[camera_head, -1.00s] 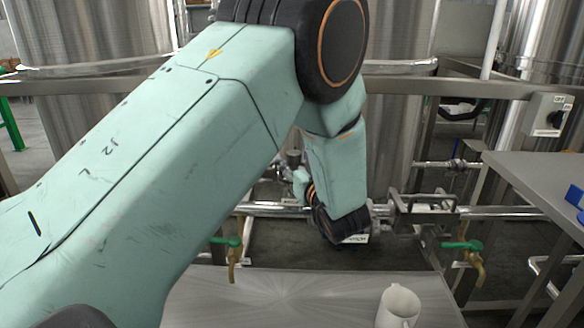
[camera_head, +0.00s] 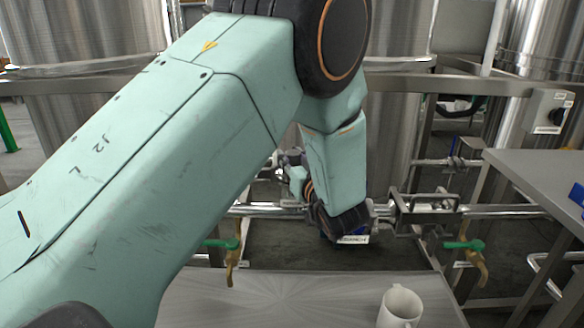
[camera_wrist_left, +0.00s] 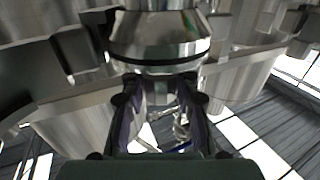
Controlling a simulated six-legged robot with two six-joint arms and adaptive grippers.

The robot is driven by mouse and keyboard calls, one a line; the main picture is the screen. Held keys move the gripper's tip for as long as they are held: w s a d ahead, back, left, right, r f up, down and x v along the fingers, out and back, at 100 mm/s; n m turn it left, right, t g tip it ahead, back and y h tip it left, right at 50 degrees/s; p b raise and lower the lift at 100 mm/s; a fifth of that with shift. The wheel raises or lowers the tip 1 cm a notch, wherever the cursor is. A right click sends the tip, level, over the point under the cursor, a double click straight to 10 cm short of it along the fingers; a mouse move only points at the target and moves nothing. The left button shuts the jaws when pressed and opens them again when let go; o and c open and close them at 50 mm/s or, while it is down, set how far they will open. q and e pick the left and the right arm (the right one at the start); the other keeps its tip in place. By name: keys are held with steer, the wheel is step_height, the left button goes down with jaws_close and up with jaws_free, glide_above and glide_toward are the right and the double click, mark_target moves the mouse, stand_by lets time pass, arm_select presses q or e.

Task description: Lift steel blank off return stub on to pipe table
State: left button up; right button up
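In the left wrist view, a shiny steel fitting with a flared rim and a dark ring (camera_wrist_left: 160,40) fills the top centre. I cannot tell where the blank ends and the stub begins. My left gripper (camera_wrist_left: 160,88) has its two dark fingers apart just below the fitting, one on each side. Their tips overlap its lower edge, and I cannot tell if they press on it. In the head view my left forearm and wrist hide the fingers and the blank. My right gripper is not in view.
A white mug (camera_head: 400,306) stands on the foreground table. Green-handled taps (camera_head: 232,262) (camera_head: 470,262) hang from the horizontal pipe (camera_head: 500,211) behind it. A grey table (camera_head: 545,175) stands at right. Large steel tanks (camera_head: 400,130) stand behind a frame rail.

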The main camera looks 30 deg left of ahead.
mark_target(293, 152)
arm_select(q)
steer(key=shift+r, duration=0.1)
jaws_close()
step_height(293, 152, up, 10)
steer(key=p, duration=0.4)
